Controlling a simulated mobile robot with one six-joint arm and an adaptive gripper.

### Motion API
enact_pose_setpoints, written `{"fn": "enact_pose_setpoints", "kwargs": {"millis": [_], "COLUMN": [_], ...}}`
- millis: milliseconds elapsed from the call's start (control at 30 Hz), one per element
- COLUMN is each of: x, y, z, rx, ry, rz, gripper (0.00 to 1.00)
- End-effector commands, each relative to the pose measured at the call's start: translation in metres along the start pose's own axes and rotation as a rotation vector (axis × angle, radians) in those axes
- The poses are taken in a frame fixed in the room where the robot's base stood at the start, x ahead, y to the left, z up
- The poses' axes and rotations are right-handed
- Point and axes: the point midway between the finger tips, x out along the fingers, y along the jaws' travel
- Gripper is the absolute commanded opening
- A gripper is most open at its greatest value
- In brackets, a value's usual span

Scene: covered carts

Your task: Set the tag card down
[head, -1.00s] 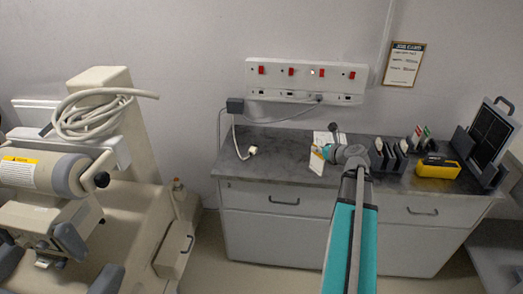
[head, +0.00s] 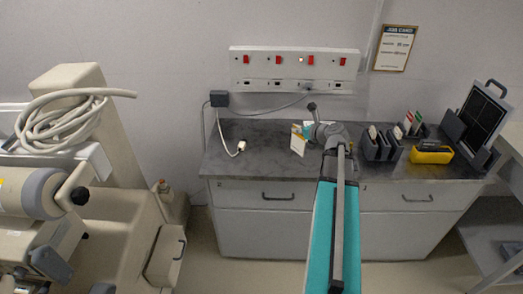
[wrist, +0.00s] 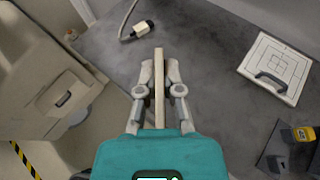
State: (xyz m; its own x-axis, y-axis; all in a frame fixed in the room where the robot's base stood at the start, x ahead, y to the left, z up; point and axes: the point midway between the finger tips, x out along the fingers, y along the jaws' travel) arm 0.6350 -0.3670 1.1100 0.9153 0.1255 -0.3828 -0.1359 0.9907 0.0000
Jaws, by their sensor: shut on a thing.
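The tag card (head: 298,144) shows as a small pale card with a coloured upper part, above the counter in the head view. In the wrist view the card (wrist: 159,88) is seen edge-on as a thin tan strip. My gripper (wrist: 159,78) is shut on it, with one finger on each side. The card stands roughly upright over the grey counter top (head: 255,150). I cannot tell whether its lower edge touches the counter. My arm hides part of the counter behind the gripper in the head view.
A white gridded panel with a handle (wrist: 278,66) lies right of the card in the wrist view. A cable plug (head: 241,146) lies to the left. Dark holders (head: 380,145) and a yellow box (head: 432,154) stand to the right. Bare counter surrounds the card.

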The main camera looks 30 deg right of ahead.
Motion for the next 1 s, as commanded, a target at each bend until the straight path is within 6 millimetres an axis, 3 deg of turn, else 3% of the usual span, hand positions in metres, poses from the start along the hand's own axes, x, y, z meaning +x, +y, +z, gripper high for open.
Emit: {"fn": "enact_pose_setpoints", "kwargs": {"millis": [333,800,1000], "x": [-0.007,-0.056,-0.063], "y": [-0.006,-0.042,-0.045], "z": [-0.005,-0.033,-0.036], "rx": [-0.003,-0.032,-0.037], "ry": [0.002,0.002,-0.001], "rz": [0.009,0.078,0.089], "gripper": [0.0,0.0,0.0]}}
